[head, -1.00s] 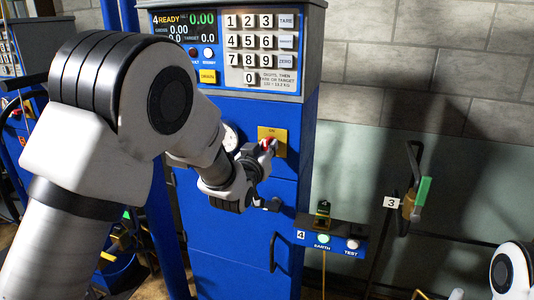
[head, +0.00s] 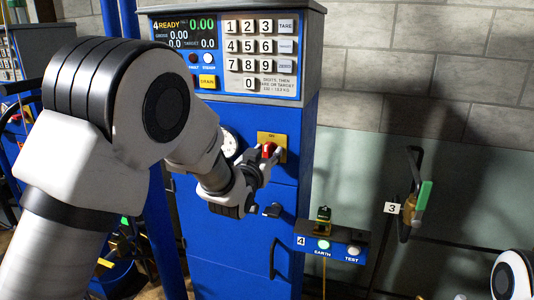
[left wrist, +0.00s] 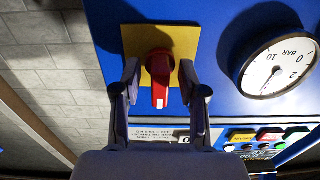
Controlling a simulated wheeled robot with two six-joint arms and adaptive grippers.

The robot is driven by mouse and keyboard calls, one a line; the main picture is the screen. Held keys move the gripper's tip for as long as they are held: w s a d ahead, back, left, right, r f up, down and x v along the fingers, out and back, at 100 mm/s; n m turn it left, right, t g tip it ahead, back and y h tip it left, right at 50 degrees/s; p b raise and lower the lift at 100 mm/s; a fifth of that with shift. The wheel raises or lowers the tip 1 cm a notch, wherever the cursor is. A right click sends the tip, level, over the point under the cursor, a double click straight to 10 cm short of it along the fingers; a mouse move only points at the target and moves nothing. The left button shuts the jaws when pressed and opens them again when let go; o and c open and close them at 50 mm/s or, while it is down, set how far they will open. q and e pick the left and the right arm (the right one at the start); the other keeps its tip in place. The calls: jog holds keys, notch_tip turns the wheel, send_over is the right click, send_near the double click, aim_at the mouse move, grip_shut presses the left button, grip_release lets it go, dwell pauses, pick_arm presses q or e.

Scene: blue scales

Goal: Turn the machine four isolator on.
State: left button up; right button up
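The red isolator handle (head: 268,150) sits on a yellow plate (head: 281,155) on the front of the blue machine four cabinet (head: 240,250). In the left wrist view the handle (left wrist: 160,72) points straight down the picture, toward the display end, with a white mark at its tip. My left gripper (left wrist: 160,90) is open. Its two fingers stand on either side of the handle, with a visible gap on each side. In the head view my left gripper (head: 266,161) is just in front of the plate and partly covers it. My right gripper is out of view.
Above are the lit display reading 4 READY (head: 184,30) and a keypad (head: 261,48). A pressure gauge (left wrist: 278,67) is beside the isolator. A small box with a green-lit EARTH button (head: 323,244) and a green-handled valve (head: 417,198) stand to the right.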

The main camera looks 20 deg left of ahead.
pick_arm(q)
jog(key=s, duration=1.2)
jog(key=shift+a, duration=0.2)
